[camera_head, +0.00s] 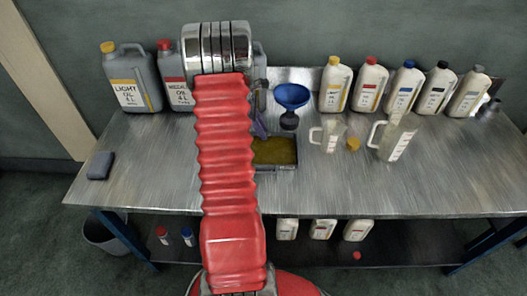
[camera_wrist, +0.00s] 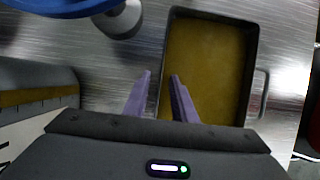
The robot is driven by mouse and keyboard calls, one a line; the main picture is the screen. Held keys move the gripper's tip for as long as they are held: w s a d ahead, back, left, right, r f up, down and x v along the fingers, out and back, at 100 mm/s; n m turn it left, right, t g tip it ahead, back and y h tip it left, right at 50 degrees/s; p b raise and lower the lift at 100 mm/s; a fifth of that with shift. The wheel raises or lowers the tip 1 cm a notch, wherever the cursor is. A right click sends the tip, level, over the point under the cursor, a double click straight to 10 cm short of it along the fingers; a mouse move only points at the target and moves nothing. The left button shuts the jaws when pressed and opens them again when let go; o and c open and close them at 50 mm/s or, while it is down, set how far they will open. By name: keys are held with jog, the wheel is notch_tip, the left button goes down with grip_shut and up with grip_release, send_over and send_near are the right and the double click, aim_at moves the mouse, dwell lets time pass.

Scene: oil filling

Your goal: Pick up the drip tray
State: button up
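The drip tray (camera_head: 276,154) is a shallow dark rectangular tray with a yellow-brown inside. It lies on the metal workbench, partly hidden behind my arm in the head view. The wrist view shows the tray (camera_wrist: 212,62) right of centre, with a thin handle (camera_wrist: 263,92) on its right side. My gripper (camera_wrist: 160,75) is open, with two purple fingers. In the wrist view the left finger is outside the tray's left wall and the right finger overlaps the inside. I cannot tell how deep the fingers reach. Nothing is held.
A blue funnel (camera_head: 291,95) stands just behind the tray. Oil canisters (camera_head: 130,84) and several bottles (camera_head: 404,88) line the back. A dark block (camera_head: 100,165) lies at left. The bench (camera_head: 400,185) is clear in front.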

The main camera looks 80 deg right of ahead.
jog(key=shift+c, duration=0.7)
grip_shut()
jog(key=shift+r, duration=0.3)
notch_tip(320, 180, up, 17)
jog(key=shift+r, duration=0.2)
dwell(1.2)
jog(key=shift+w, duration=0.1)
dwell(0.6)
